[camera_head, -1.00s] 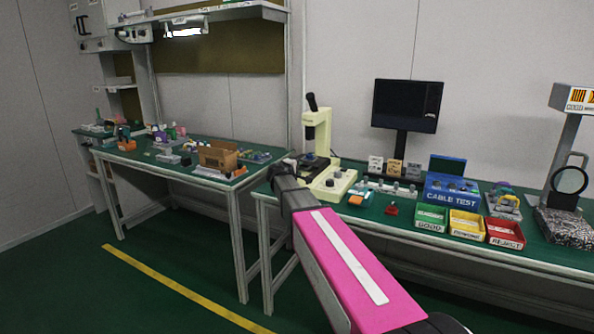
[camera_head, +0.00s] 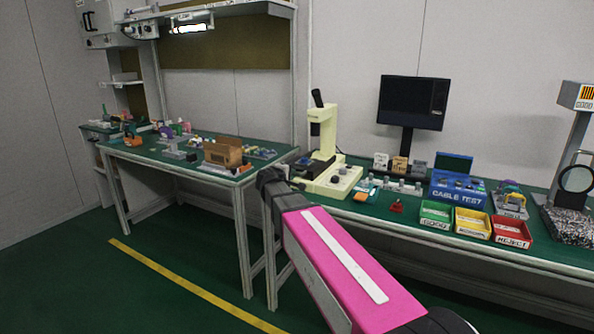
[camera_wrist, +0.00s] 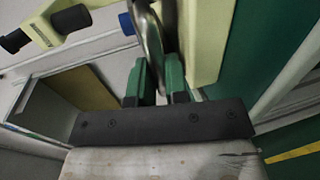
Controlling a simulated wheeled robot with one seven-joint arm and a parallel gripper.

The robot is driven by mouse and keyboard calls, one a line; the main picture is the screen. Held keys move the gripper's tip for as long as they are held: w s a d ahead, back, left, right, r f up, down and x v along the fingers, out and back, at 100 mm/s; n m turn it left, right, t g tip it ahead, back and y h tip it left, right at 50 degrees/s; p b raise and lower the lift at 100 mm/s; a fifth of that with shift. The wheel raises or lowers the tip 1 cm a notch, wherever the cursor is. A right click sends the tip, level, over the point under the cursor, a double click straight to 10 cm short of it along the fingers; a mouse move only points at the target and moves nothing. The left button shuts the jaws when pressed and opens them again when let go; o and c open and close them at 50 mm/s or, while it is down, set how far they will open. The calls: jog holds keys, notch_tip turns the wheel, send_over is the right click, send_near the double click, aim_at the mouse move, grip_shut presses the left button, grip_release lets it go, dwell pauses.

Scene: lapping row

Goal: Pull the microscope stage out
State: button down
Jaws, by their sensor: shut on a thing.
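The cream microscope (camera_head: 322,135) stands upright near the left end of the right bench, its dark stage (camera_head: 311,167) low on its left side. My gripper (camera_head: 268,177) is left of the microscope, at the bench's left end, its jaws hidden in the head view. In the wrist view, the green fingers of my gripper (camera_wrist: 158,82) are closed on a thin grey metal part that I take to be the microscope stage (camera_wrist: 150,38). The microscope's cream body also shows in the wrist view (camera_wrist: 208,40). The far end of the held part is out of view.
Red, yellow and green bins (camera_head: 472,223), a blue cable test box (camera_head: 457,189) and a monitor (camera_head: 412,102) stand to the right. A second bench (camera_head: 150,157) with a cardboard box (camera_head: 223,153) is at left. The floor at left is clear.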

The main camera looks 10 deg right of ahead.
jog(key=shift+s+a, duration=0.2)
jog(key=shift+s, duration=0.2)
jog(key=c, duration=1.1)
grip_release()
jog(key=shift+a, duration=0.1)
jog(key=shift+c, duration=0.2)
jog(key=v, duration=1.1)
jog(key=s+d+f+m+g+y, duration=0.1)
jog(key=s+d+f+m+g, duration=0.3)
jog(key=d+f, duration=0.55)
jog(key=s+d+f+m+g+y, duration=0.2)
jog(key=s+f+m+g+y, duration=0.1)
jog(key=s+f, duration=0.5)
jog(key=s+d+f+m+g+y, duration=0.2)
jog(key=s+f+g+y, duration=0.3)
jog(key=f, duration=0.7)
jog(key=s+m, duration=0.1)
jog(key=s, duration=0.1)
jog(key=shift+s+d+m+g, duration=0.15)
jog(key=shift+s+m+g, duration=0.15)
jog(key=shift+s+m, duration=0.1)
